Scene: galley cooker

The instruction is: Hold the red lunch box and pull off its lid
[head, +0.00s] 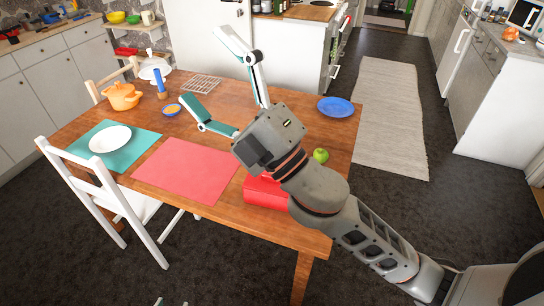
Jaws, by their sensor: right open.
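The red lunch box (262,194) sits on the wooden table (226,222) near its front right edge, right of the pink placemat. My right gripper and wrist cover much of it, so its lid and far side are hidden. My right gripper (203,66) is open and empty, its two teal-tipped fingers spread wide. It is above the table and points toward the back left, with the fingertips past the lunch box. Only small tips of my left gripper (168,302) show at the bottom edge, too little to tell its state.
A green apple (321,155) and a blue plate (336,107) are to the right. A white chair (92,190) stands at left.

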